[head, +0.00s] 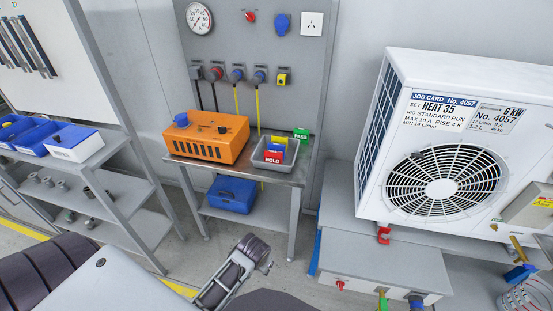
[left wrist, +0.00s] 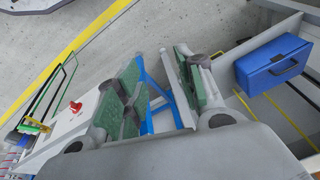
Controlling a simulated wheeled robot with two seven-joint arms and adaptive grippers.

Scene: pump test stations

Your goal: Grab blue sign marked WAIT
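A small blue sign (head: 277,148) stands in a grey tray (head: 258,163) on the metal bench in the head view; its lettering is too small to read. A red sign (head: 273,157) reading HOLD stands in front of it. A yellow sign (head: 279,140) shows behind, and a green PASS sign (head: 301,134) is at the tray's back right. My left gripper (head: 262,258) is in front of the bench, below and apart from the tray. In the left wrist view (left wrist: 160,66) its green-padded fingers are spread, with nothing held. My right gripper is not in view.
An orange box (head: 208,138) stands left of the tray. A blue case (head: 232,194) is on the bench's lower shelf. A white fan unit (head: 455,140) stands right, and a shelf rack with blue bins (head: 73,142) stands left. Cables hang behind the bench.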

